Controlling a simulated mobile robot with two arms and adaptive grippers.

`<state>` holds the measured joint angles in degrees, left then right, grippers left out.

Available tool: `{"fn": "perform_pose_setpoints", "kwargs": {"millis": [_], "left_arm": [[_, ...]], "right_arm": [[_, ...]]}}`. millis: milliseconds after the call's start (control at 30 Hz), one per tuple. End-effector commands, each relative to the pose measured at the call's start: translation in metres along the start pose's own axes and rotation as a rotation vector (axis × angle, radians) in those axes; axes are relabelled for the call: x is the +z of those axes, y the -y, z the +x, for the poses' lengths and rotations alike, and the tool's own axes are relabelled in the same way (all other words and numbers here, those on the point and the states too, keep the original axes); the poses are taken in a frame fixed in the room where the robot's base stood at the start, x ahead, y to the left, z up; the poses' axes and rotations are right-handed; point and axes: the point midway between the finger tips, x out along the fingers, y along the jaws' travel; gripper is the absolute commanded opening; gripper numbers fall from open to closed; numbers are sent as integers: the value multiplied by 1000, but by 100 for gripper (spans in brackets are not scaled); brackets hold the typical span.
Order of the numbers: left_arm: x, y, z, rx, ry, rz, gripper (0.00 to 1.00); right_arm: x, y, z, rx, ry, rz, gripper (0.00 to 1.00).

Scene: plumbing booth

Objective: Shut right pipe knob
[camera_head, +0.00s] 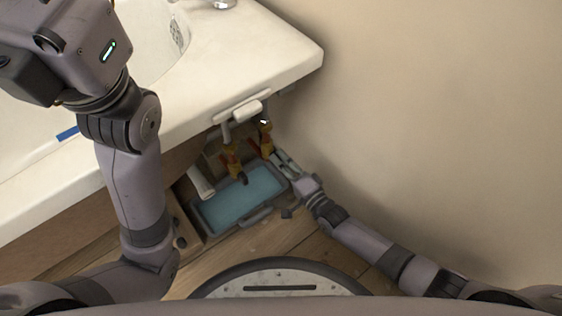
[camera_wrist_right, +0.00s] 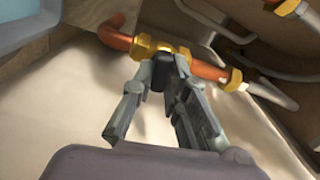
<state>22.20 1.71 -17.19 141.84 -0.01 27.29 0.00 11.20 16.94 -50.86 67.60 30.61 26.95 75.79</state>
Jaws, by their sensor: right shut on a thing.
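The right pipe (camera_head: 265,136) hangs under the sink, orange-red with brass fittings. In the right wrist view its copper tube (camera_wrist_right: 207,71) crosses the picture, with a brass valve (camera_wrist_right: 147,44). My right gripper (camera_head: 281,160) is beside this pipe. In the right wrist view its fingers (camera_wrist_right: 163,66) are closed around the dark right knob (camera_wrist_right: 157,77), which is partly hidden between them. The left pipe (camera_head: 232,157) has its own dark knob (camera_head: 243,178), with nothing on it. My left arm reaches over the sink at upper left; its fingers are outside the picture.
The white sink counter (camera_head: 290,58) overhangs the pipes. The beige wall (camera_head: 420,130) stands close to the right arm.

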Motion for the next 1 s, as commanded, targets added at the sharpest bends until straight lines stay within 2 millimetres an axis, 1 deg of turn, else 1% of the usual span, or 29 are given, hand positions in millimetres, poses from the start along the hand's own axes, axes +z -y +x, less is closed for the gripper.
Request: {"fn": "perform_pose_setpoints", "kwargs": {"millis": [33, 300, 733, 767, 1000], "left_arm": [[-1, 0, 0, 1, -4, 0, 39], [-2, 0, 3, 0, -12, 0, 39], [-2, -1, 4, 2, -17, 1, 39], [-2, -1, 4, 3, -16, 1, 39], [0, -1, 2, 7, -9, 2, 39]], "right_arm": [[-2, 2, 2, -4, -3, 20, 0], [-3, 2, 2, -3, -3, 85, 0], [-3, 2, 3, -3, -4, 92, 0], [-3, 2, 3, -3, -4, 92, 15], [-3, 2, 2, -4, -5, 92, 31]]}}
